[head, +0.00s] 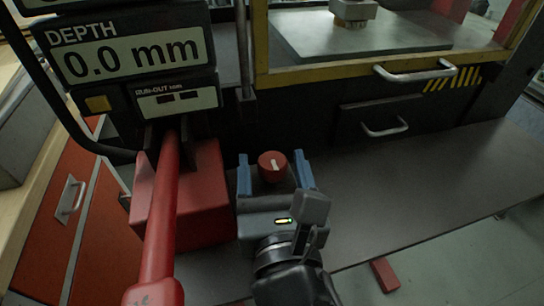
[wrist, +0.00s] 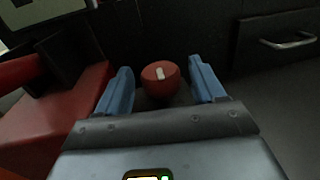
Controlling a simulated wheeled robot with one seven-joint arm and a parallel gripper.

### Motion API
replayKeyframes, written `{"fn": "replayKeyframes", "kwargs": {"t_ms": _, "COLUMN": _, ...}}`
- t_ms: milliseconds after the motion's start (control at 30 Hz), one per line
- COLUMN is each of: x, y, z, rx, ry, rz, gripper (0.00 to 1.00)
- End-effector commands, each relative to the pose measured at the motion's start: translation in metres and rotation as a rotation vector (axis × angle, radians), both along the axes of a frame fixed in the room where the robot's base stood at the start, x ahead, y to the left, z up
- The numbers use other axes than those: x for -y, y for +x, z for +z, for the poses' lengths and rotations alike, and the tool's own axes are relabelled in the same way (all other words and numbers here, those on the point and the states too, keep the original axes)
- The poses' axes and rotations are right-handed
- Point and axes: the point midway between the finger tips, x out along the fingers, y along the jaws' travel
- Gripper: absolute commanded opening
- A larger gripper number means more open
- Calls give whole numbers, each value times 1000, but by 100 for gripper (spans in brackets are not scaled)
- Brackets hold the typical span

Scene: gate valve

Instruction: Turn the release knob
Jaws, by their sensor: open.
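The release knob (head: 272,166) is a round red knob with a white pointer mark on its face. It sits low on the dark machine, to the right of a red block. In the wrist view the knob (wrist: 161,78) shows between the blue fingers. My gripper (head: 274,166) is open, with one blue finger on each side of the knob. In the wrist view my gripper (wrist: 162,84) shows gaps between both fingers and the knob. I cannot tell how deep the fingertips reach along the knob.
A red block (head: 200,195) with a long red lever (head: 168,210) stands left of my gripper. A display (head: 130,58) reads "DEPTH 0.0 mm". A yellow-framed window with a handle (head: 415,72) is at upper right. The dark surface (head: 400,180) right of my gripper is clear.

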Motion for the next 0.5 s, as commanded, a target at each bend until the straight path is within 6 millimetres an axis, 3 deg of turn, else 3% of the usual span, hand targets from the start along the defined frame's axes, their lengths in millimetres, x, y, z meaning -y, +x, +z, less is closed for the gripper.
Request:
{"fn": "replayKeyframes", "kwargs": {"t_ms": 133, "x": -1, "y": 10, "z": 0, "rx": 1, "ry": 1, "rz": 0, "gripper": 68}}
{"fn": "replayKeyframes", "kwargs": {"t_ms": 400, "x": -1, "y": 12, "z": 0, "rx": 0, "ry": 2, "rz": 0, "gripper": 68}}
{"fn": "replayKeyframes", "kwargs": {"t_ms": 500, "x": -1, "y": 12, "z": 0, "rx": 0, "ry": 2, "rz": 0, "gripper": 61}}
